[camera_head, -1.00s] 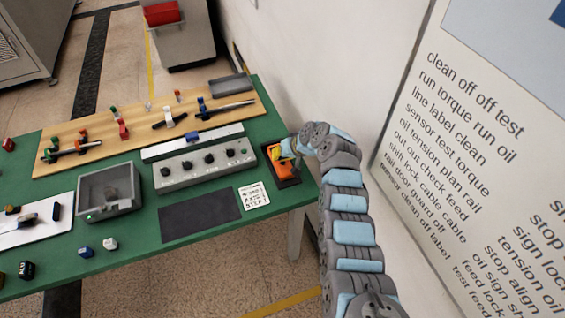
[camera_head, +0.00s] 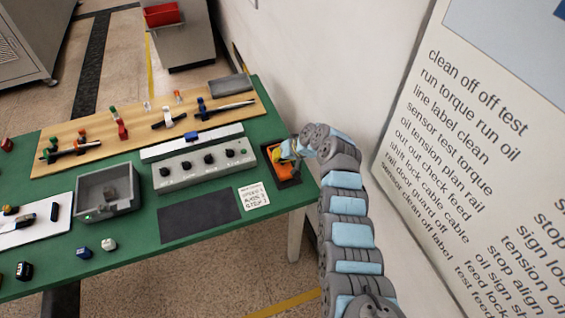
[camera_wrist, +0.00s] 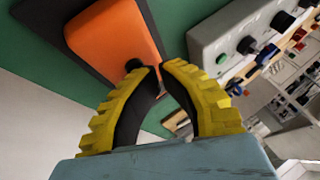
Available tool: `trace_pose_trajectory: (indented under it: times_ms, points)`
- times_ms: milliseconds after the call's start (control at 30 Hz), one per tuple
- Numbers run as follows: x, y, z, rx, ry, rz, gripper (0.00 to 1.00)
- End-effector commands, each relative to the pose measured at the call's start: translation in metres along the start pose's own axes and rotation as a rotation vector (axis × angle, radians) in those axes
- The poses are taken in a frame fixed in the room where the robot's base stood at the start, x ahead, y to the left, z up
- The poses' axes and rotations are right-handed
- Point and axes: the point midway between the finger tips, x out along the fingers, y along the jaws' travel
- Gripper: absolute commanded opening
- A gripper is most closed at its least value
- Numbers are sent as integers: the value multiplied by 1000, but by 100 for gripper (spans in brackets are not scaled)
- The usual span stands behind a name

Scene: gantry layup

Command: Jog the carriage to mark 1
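An orange control box (camera_head: 279,163) with a black knob (camera_wrist: 134,65) sits on a dark base at the bench's right end. My gripper (camera_wrist: 158,68) is right over it in the wrist view, its yellow fingers curved together with tips almost meeting. I cannot tell whether the finger touches the knob. A small blue block (camera_head: 193,136), which looks like the carriage, sits on a long white rail (camera_head: 165,151) near its middle. I cannot read any mark numbers on the rail.
A grey panel with black knobs (camera_head: 205,166) stands left of the orange box. Behind the rail is a wooden board (camera_head: 225,92) with clamps and tools. A grey bin (camera_head: 108,189), a dark mat (camera_head: 200,214) and a printed card (camera_head: 253,197) lie on the green bench. A wall is close right.

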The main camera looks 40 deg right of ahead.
Motion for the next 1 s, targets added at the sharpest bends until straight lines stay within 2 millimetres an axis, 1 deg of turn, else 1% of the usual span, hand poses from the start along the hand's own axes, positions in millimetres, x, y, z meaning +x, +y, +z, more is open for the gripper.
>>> trace_pose_trajectory:
  times_ms: [667, 1000]
  points:
    - [3, 1, 2, 0, -1, 0, 0]
    - [-8, -5, -5, -1, 2, 0, 0]
